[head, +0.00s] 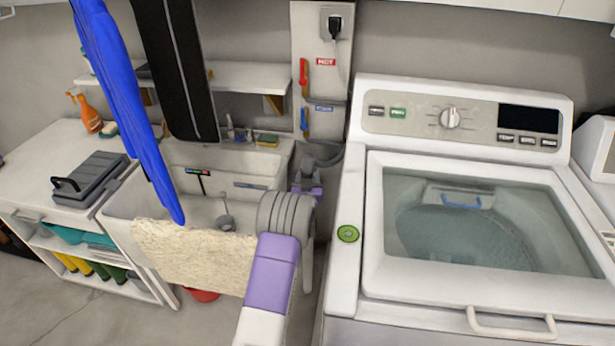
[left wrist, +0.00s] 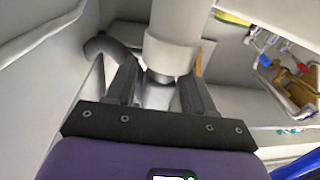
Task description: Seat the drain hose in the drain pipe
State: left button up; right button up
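The grey drain hose (head: 326,159) arcs beside the washing machine, between it and the sink. In the left wrist view the hose (left wrist: 102,45) bends in from the left and passes behind one finger. A pale drain pipe with a wide collar (left wrist: 172,52) stands just beyond the fingertips. A dark rounded piece shows at the collar's lower edge; I cannot tell whether it is the hose end. My left gripper (head: 307,188), also in the left wrist view (left wrist: 161,82), has its fingers apart around this spot. Whether they grip the hose is unclear. My right gripper is out of view.
The washing machine (head: 350,290) with water in its tub stands close on the right. The sink (head: 117,205), with a beige cloth (head: 185,255) over its front, is on the left. A blue garment (head: 130,100) and a black one (head: 177,75) hang in front of it.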

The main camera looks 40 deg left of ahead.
pick_arm(q)
jog(key=shift+s+a+f, duration=0.3)
jog(key=shift+f, duration=0.05)
jog(key=shift+s+d, duration=0.15)
jog(key=shift+s, duration=0.1)
jog(key=p+v, duration=0.1)
jog(key=v, duration=0.6)
jog(key=shift+w+d+r+p, duration=0.2)
jog(key=shift+d+r+p, duration=0.05)
jog(key=shift+r+p, duration=0.15)
